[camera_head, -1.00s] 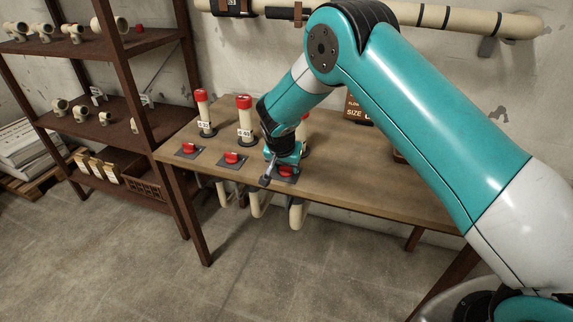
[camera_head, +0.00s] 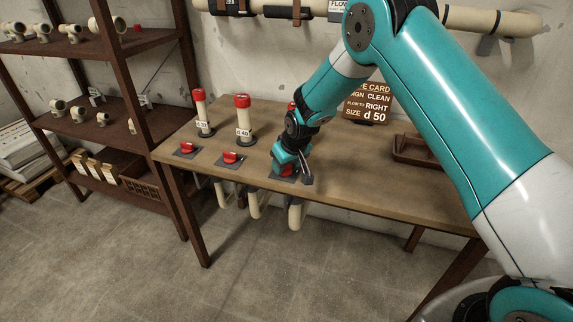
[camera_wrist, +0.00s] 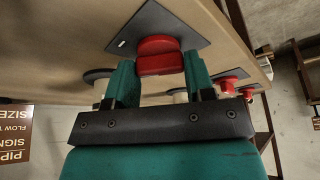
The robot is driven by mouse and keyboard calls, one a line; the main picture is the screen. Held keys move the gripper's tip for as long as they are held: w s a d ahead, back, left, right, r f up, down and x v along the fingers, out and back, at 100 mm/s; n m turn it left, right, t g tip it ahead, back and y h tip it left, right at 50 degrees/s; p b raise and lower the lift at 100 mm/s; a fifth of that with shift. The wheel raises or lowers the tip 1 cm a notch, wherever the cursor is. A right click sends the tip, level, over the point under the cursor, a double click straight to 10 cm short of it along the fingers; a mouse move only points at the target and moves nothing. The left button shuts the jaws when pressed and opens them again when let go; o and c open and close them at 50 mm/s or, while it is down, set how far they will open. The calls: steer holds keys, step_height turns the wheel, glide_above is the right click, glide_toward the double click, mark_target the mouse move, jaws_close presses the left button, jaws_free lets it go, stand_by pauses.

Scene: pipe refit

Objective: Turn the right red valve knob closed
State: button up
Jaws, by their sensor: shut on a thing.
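The right red valve knob (camera_wrist: 160,62) sits on a dark square plate (camera_wrist: 178,22) on the table. My gripper (camera_wrist: 158,75) has its two teal fingers on either side of the knob and is shut on it. In the head view my gripper (camera_head: 290,167) is down at the right plate near the table's front edge and mostly hides that knob. A small white mark (camera_wrist: 122,43) shows on the plate. The middle red knob (camera_head: 230,157) and the left red knob (camera_head: 187,148) sit on their own plates to the left.
Labelled cream pipes with red caps stand behind the knobs, the left one (camera_head: 202,112) and the middle one (camera_head: 243,118); a third is mostly behind my arm. A sign card (camera_head: 368,103) and brown tray (camera_head: 415,150) are at the back right. A shelf (camera_head: 100,130) stands left.

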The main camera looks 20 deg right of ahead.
steer(key=n+y, duration=0.1)
steer(key=n, duration=0.2)
steer(key=shift+d+f+n+g, duration=0.1)
steer(key=shift+n+g, duration=0.2)
steer(key=shift+g, duration=0.1)
steer(key=shift+n+g+y+b, duration=0.5)
steer(key=shift+n+y+b, duration=0.1)
steer(key=shift+n, duration=1.2)
steer(key=o, duration=0.9)
steer(key=shift+r, duration=0.5)
steer(key=v, duration=1.6)
steer(key=shift+s+d+r, duration=0.15)
steer(key=shift+d+r, duration=0.05)
steer(key=shift+d, duration=0.05)
